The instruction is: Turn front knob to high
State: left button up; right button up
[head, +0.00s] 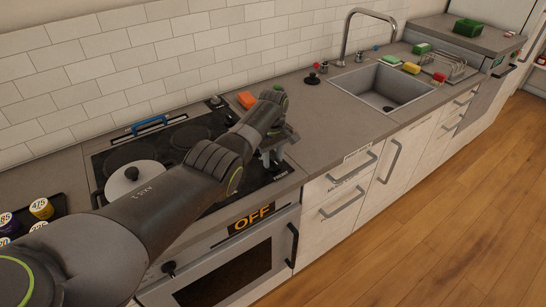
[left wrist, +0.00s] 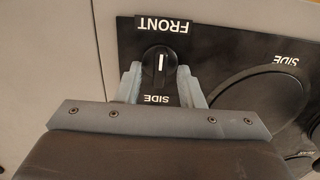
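The front knob (left wrist: 163,65) is round and black with a white pointer line, beside the upside-down "FRONT" label (left wrist: 162,27) in the left wrist view. The line lies along the picture's vertical. My left gripper (left wrist: 162,82) has one finger on each side of the knob's near part. The fingers are apart, and I cannot tell whether they touch it. In the head view, my left gripper (head: 272,155) is over the cooktop's right end and hides the knob. An "OFF" sign (head: 251,218) shows on the oven front. My right gripper is out of view.
A white lidded pot (head: 133,184) stands on the left of the cooktop (head: 120,150). The counter (head: 345,120) to the right is mostly clear up to the sink (head: 383,87).

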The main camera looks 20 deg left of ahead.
pick_arm(q)
jog(key=c, duration=0.7)
grip_shut()
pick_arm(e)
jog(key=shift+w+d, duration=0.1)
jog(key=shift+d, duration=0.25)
